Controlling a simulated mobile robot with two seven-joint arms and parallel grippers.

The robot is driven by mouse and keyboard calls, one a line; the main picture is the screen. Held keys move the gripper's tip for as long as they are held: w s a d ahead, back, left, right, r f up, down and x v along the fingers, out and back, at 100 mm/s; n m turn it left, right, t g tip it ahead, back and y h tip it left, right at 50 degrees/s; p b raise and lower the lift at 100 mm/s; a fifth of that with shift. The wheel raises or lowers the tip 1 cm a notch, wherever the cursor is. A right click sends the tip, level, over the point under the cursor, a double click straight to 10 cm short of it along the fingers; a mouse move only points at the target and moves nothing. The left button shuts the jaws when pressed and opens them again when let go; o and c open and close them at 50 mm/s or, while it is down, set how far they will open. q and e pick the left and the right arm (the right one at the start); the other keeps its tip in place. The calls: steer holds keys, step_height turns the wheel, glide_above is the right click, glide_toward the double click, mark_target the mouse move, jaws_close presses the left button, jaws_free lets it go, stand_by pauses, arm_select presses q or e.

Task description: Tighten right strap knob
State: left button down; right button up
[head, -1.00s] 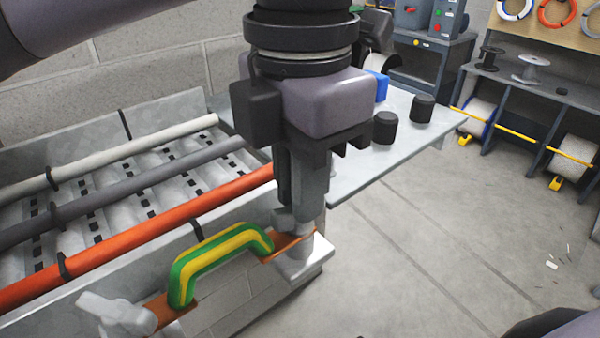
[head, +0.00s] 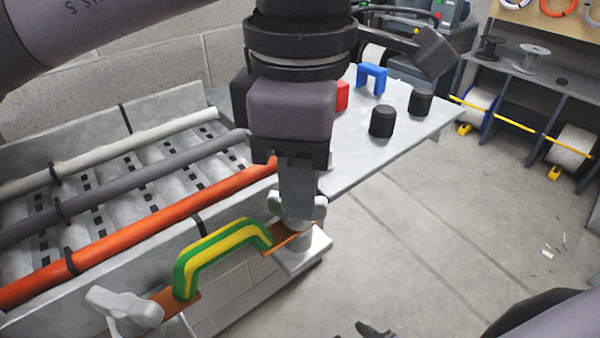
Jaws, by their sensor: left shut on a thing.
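The right strap knob (head: 312,207) is a pale grey winged knob at the right end of a copper strap (head: 284,240). It sits on a grey block at the tray's front corner. My left gripper (head: 297,200) points straight down and is shut on this knob, hiding part of it. The left strap knob (head: 122,306), also winged, stands at the strap's other end. A green and yellow sleeve (head: 222,250) arches over the strap between the knobs.
A metal tray (head: 165,100) holds white, grey and orange cables at left. A grey shelf plate (head: 350,180) behind the gripper carries black cylinders (head: 382,121), a blue clip (head: 371,78) and a red piece (head: 342,96).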

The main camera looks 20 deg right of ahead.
arm_select(q)
steer(key=shift+r+m, duration=0.1)
steer(key=shift+m, duration=0.2)
steer(key=c, duration=1.1)
jaws_free()
steer(key=shift+c, duration=0.2)
steer(key=shift+r, duration=3.55)
